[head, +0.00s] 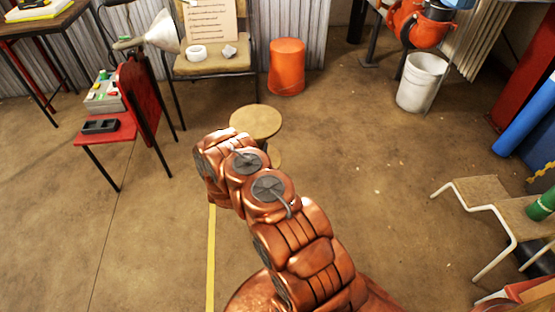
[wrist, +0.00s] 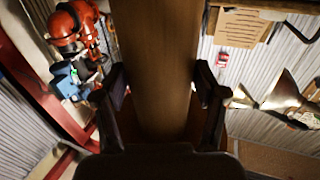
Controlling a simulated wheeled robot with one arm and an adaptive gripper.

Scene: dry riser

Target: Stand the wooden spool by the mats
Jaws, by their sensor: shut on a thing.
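The wooden spool (head: 256,121) shows in the head view just beyond the end of my arm, its round tan top facing up. A small part of its lower end shows beside my arm; the rest is hidden. In the wrist view the brown wood of the spool (wrist: 157,45) fills the space between the fingers of my gripper (wrist: 160,85), which is shut on it. I cannot tell whether it touches the floor. A blue roll (head: 526,119), perhaps one of the mats, leans at the right edge.
An orange bin (head: 287,67) stands behind the spool. A red chair (head: 130,125) with boxes is at left, a tan chair (head: 213,62) at back. A white bucket (head: 421,83) and a step stool (head: 477,192) stand at right. The middle-right floor is clear.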

